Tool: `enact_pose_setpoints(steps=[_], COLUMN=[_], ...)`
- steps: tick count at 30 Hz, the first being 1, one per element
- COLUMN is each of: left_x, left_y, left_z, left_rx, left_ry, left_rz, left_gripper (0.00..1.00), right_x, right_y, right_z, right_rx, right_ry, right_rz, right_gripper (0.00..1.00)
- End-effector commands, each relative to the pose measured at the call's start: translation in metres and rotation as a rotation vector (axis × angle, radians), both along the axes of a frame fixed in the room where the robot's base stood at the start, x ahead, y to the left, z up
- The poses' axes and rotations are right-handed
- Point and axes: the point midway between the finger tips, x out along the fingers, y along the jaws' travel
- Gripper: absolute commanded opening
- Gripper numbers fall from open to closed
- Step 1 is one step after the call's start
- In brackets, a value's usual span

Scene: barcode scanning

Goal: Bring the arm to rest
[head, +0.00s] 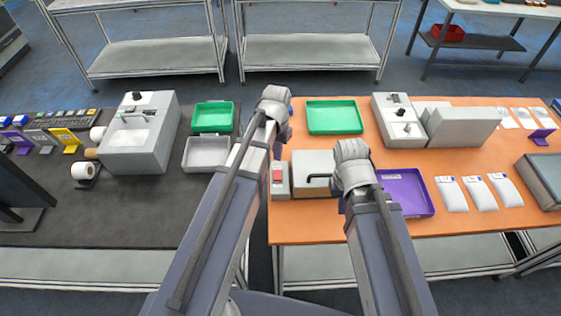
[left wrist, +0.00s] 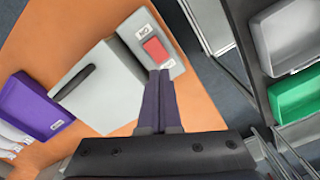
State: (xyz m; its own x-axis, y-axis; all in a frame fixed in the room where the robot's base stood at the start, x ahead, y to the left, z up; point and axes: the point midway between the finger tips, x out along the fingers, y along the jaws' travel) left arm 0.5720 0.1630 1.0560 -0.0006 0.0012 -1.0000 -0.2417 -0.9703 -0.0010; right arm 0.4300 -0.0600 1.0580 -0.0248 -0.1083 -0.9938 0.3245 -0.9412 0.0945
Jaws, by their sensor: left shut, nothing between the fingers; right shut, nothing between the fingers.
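My left arm reaches in over the gap between the two tables in the head view. Its gripper (head: 279,150) points down beside a small grey device with a red block (head: 278,175). In the left wrist view the fingers (left wrist: 160,75) are shut together and empty, with their tips overlapping the grey device just below its red block (left wrist: 156,48). I cannot tell whether they touch it. My right arm is over the orange table, and its gripper (head: 339,190) is shut, mostly hidden under the wrist, between a grey box (head: 310,163) with a black handle and a purple tray (head: 410,190).
A green tray (head: 335,115) and white packets (head: 480,193) are on the orange table (head: 300,232). The dark table (head: 130,215) at left holds a grey tray (head: 205,153), another green tray (head: 212,117) and a sink-like unit (head: 140,135). Its front middle is clear.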

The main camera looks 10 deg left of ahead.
Motion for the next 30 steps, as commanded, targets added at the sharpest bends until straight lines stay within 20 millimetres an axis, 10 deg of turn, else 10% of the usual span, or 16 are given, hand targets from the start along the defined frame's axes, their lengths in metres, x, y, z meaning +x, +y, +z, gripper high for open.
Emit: enact_pose_setpoints(steps=[13,30], left_x=[-0.129,-0.142], left_y=[-0.095,-0.103], left_z=[-0.054,-0.055], left_rx=[0.092,0.107], left_ry=[0.028,0.029], left_rz=[-0.083,-0.087], left_gripper=[0.0,0.0], right_x=[0.0,0.0], right_y=[0.0,0.0], right_z=[-0.055,-0.057], right_rx=[-0.001,-0.001], right_ry=[0.0,0.0], right_rz=[0.002,0.003], right_gripper=[0.0,0.0])
